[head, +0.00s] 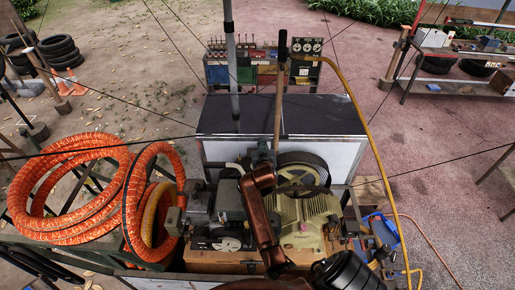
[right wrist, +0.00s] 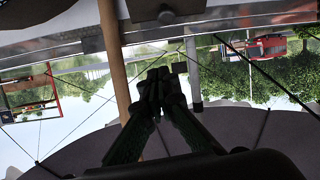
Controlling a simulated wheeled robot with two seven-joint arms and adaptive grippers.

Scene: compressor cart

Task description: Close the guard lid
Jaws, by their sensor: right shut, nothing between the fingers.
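A wide panel with a dark top (head: 330,115) and a pale front face (head: 345,155) stands behind the machinery; I take it for the guard lid, raised, though its hinge is hidden. A belt wheel (head: 305,168) and a tan motor (head: 303,212) sit in front of it. My right gripper (head: 265,150) is in front of the panel, beside the wheel, at the end of my copper-coloured arm. In the right wrist view its fingers (right wrist: 160,82) are together and empty, below a grey metal edge (right wrist: 230,22). Contact with the panel cannot be told. My left gripper is out of view.
A wooden handle (head: 279,100) and a grey pole (head: 232,70) rise near the panel. Coiled orange hose (head: 75,190) fills the left side. A yellow hose (head: 372,145) runs down the right. A tool rack (head: 262,68) stands behind.

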